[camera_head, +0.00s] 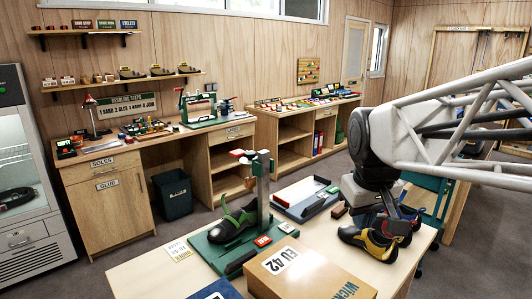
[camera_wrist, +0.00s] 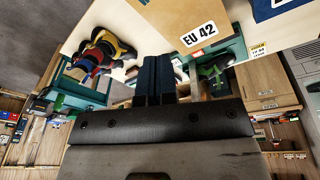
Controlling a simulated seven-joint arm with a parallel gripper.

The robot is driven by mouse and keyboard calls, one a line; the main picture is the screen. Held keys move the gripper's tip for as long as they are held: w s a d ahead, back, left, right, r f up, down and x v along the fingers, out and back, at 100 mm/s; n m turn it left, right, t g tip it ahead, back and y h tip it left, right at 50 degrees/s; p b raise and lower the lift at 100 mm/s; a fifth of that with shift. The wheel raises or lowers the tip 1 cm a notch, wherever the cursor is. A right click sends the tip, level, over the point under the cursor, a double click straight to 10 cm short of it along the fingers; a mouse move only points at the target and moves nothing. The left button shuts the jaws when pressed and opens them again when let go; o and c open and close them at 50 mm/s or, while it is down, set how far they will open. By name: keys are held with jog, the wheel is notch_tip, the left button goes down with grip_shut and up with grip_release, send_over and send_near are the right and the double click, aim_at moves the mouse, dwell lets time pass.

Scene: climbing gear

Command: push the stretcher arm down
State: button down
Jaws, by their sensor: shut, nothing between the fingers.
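A black and green shoe (camera_head: 232,226) sits at the post's foot. The shoe also shows in the wrist view (camera_wrist: 212,72). My gripper (camera_wrist: 156,60) is shut and empty. In the head view it hangs at the table's right side, well right of the stretcher and apart from it; its fingertips are hard to make out there.
Colourful climbing shoes (camera_head: 372,242) stand close by my gripper. A cardboard box (camera_head: 310,272) marked EU 42 stands at the table's front. A blue-grey tray (camera_head: 306,198) lies between the stretcher and my gripper. Workbenches line the back wall.

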jog(key=w+a+r+n, duration=0.2)
jog(key=w+a+r, duration=0.1)
jog(key=w, duration=0.5)
jog(key=w+a+r+n, duration=0.2)
jog(key=w+r, duration=0.1)
jog(key=w, duration=0.6)
jog(key=n+g+h, duration=0.1)
jog(key=n+g, duration=0.1)
jog(key=n, duration=1)
send_over(237, 152)
notch_tip(237, 152, down, 6)
jog(key=shift+w+a+f, duration=0.1)
jog(key=shift+a+f, duration=0.1)
jog(key=shift+a, duration=0.35)
jog(key=shift+f, duration=0.1)
jog(key=shift+d+f, duration=0.2)
jog(key=shift+f, duration=1.5)
jog(key=shift+d+f, duration=0.15)
jog(key=shift+f, duration=1.5)
jog(key=shift+f, duration=0.1)
